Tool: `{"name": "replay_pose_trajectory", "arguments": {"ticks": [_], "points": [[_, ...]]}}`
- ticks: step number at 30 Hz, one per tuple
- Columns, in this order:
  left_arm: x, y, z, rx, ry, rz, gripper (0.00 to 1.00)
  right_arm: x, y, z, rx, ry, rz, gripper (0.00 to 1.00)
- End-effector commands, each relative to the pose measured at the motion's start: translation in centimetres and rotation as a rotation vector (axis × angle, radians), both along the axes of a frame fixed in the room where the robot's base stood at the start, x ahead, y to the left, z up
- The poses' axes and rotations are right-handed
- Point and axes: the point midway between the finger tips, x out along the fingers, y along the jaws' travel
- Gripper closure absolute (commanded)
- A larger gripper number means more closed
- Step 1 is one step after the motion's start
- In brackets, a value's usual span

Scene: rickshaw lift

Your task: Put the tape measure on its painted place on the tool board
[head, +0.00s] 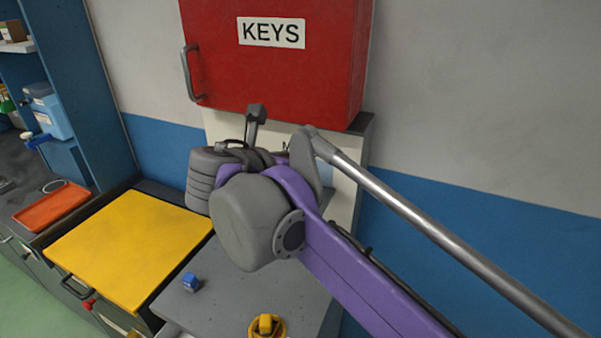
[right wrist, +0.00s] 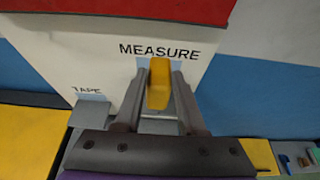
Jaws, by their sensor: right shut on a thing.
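The yellow tape measure (right wrist: 159,84) is held between the two fingers of my right gripper (right wrist: 160,95), seen in the right wrist view. It is in front of the cream tool board (right wrist: 100,50), just below the black word MEASURE. A pale blue painted patch (right wrist: 143,63) shows partly behind it; the rest is hidden by the tape measure and fingers. I cannot tell whether the tape measure touches the board. In the head view my right arm covers the gripper, the tape measure and most of the board (head: 343,190). My left gripper is not in view.
A red KEYS cabinet (head: 275,75) hangs above the board. Below, a grey top (head: 235,300) carries a small blue object (head: 191,282) and a yellow object (head: 265,326). A yellow surface (head: 130,245) is at the left.

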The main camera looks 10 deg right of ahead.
Motion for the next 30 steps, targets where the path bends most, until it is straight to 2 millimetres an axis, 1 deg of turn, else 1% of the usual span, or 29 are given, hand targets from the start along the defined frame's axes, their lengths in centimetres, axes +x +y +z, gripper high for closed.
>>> {"name": "replay_pose_trajectory", "arguments": {"ticks": [1, 6, 9, 16, 22, 24, 30], "points": [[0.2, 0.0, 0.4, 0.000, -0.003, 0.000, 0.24, 1.0, -0.8, 0.2, 0.000, -0.002, -0.006, 1.00], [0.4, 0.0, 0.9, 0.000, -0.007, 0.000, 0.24, 3.8, -2.7, 0.1, 0.000, -0.001, -0.004, 1.00], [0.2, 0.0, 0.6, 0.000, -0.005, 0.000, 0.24, 3.6, -2.4, -1.8, 0.000, 0.000, 0.001, 1.00], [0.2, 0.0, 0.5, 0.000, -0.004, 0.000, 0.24, 3.6, -2.4, -3.7, 0.000, 0.000, 0.001, 1.00], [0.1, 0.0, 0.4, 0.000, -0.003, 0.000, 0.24, 3.6, -2.4, -6.6, 0.000, 0.000, 0.000, 1.00], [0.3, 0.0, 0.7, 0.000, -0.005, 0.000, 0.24, 3.9, -2.6, -6.8, -0.001, -0.001, 0.000, 1.00], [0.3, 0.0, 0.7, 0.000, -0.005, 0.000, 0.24, 3.9, -2.6, -7.0, 0.000, 0.000, 0.001, 1.00]]}}
